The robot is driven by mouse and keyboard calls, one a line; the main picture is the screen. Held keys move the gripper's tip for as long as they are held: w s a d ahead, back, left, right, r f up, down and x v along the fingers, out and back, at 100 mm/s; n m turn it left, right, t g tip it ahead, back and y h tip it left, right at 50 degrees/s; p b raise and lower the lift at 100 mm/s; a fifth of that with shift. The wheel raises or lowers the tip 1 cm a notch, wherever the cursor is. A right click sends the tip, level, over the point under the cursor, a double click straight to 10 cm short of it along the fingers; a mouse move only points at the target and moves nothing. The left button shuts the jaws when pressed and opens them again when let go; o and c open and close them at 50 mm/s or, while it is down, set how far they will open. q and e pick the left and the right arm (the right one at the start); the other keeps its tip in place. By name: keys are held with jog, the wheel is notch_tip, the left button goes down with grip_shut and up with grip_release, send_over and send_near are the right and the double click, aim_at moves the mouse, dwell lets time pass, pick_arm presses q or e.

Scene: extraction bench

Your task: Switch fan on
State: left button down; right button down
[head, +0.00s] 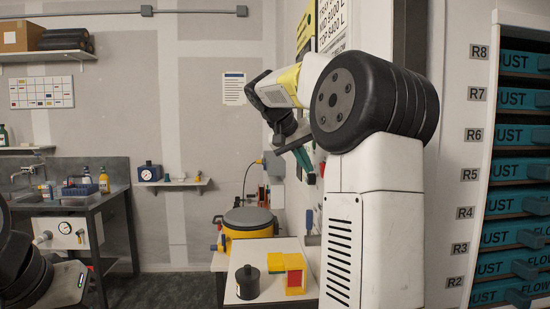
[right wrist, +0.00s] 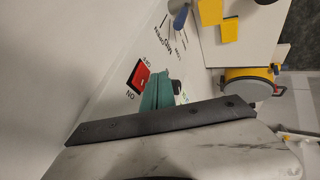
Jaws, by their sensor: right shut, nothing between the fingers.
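The fan switch (right wrist: 139,76) is a red rocker in a dark frame on the pale wall, with ON and OFF lettering beside it. It shows in the right wrist view; I cannot tell its position. My right gripper (head: 305,159) has teal fingers, held shut and empty near the wall. In the right wrist view, the fingers (right wrist: 158,92) are just beside the switch and partly overlap its edge; contact is unclear.
Below stands a white table (head: 233,291) with a black container (head: 247,283) and yellow-red bins (head: 290,272). A yellow drum with a grey lid (head: 248,219) is behind it. Drawer racks (head: 518,155) stand at right, a bench with a sink (head: 85,195) at left.

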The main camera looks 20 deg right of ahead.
jog(key=shift+s+d+r, duration=0.1)
jog(key=shift+d, duration=0.35)
jog(key=shift+s+d+r, duration=0.1)
jog(key=shift+d, duration=0.35)
jog(key=shift+s+d+r+y, duration=0.1)
jog(key=shift+s+d+y, duration=0.05)
jog(key=shift+d+y, duration=0.3)
jog(key=shift+r, duration=0.8)
jog(key=shift+a, duration=0.1)
